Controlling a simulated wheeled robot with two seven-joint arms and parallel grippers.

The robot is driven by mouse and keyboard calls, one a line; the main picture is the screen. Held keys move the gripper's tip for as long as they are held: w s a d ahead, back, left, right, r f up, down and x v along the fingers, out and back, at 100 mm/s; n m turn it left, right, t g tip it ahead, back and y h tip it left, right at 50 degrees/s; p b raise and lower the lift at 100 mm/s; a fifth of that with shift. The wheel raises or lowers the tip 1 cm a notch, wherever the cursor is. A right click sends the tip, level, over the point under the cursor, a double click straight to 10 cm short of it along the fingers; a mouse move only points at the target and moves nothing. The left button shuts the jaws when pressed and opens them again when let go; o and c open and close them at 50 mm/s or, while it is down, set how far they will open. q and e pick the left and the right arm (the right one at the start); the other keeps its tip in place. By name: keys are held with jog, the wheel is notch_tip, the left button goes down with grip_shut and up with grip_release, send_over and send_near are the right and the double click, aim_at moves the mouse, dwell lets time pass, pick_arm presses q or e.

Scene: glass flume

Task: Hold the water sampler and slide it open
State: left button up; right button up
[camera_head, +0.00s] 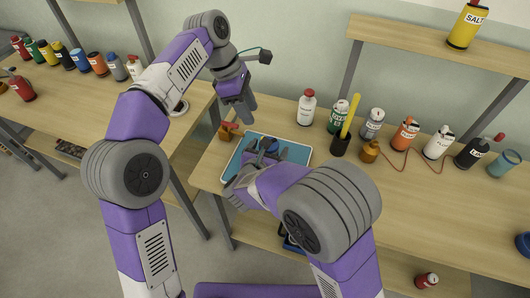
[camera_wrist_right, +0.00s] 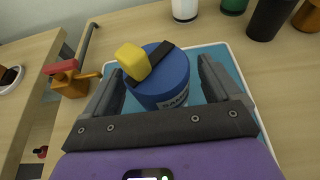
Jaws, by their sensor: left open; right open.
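The water sampler (camera_wrist_right: 168,85) is a blue cylinder with partly readable lettering, a black strap and a yellow block on top. In the right wrist view it stands on a blue tray (camera_wrist_right: 245,98) with a white rim. My right gripper (camera_wrist_right: 160,80) is open, with one finger on each side of the sampler; I cannot tell whether they touch it. In the head view my right gripper (camera_head: 266,152) hides most of the sampler (camera_head: 268,146). My left gripper (camera_head: 242,110) is open and empty, pointing down above the table near the tray's back left corner.
A small brown valve-like thing with a red handle (camera_head: 229,131) stands left of the tray. Several bottles and a black holder (camera_head: 341,145) with a yellow stick line the table behind and right. A shelf (camera_head: 420,42) hangs over the back right.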

jog(key=shift+w, duration=0.15)
jog(key=c, duration=1.2)
jog(key=shift+o, duration=0.2)
pick_arm(q)
jog(key=d+r+m+y, duration=0.2)
jog(key=d+m+y, duration=0.2)
jog(key=m, duration=0.7)
jog(key=shift+t, duration=0.3)
jog(key=f, duration=1.1)
jog(key=shift+s+f, duration=0.3)
jog(key=shift+s, duration=0.1)
jog(key=shift+c, duration=0.4)
grip_shut()
